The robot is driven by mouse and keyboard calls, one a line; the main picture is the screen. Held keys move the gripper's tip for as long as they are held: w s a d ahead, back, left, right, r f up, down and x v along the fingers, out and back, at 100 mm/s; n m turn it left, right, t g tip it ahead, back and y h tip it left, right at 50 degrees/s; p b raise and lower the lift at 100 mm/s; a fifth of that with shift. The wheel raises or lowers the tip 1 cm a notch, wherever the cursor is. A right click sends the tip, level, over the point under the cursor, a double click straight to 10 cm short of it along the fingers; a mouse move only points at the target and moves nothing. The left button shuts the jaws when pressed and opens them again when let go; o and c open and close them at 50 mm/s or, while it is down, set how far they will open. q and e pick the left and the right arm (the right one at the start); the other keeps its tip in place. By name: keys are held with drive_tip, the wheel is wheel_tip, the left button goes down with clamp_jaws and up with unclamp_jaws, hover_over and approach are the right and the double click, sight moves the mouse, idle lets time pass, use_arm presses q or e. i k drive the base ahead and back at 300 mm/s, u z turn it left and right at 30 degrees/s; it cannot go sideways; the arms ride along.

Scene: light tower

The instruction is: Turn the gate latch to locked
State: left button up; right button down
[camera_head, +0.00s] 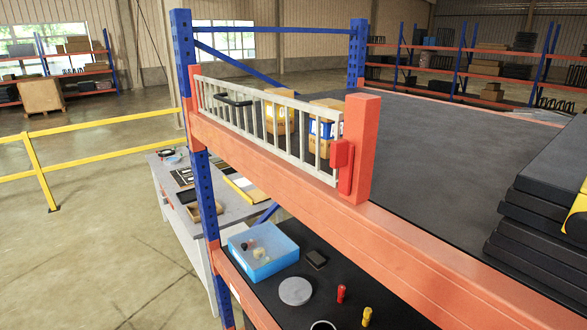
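The gate (268,124) is a pale grey barred panel along the front edge of the upper shelf. It spans from the blue upright (184,60) on the left to a thick orange-red post (361,140) on the right. The red latch (342,155) is at the gate's right end, against the post, with a narrow red part hanging down below it. I cannot tell from this view whether the latch is locked. Neither of my grippers is in view.
Boxes (279,115) and a black tray (236,99) stand behind the gate. Black slabs (540,230) are stacked at the right. A grey table (165,185) stands left. The upper shelf's middle (430,140) is clear.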

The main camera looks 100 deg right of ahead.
sight(342, 152)
drive_tip(key=z, duration=0.2)
drive_tip(key=i, duration=0.45)
drive_tip(key=z, duration=4)
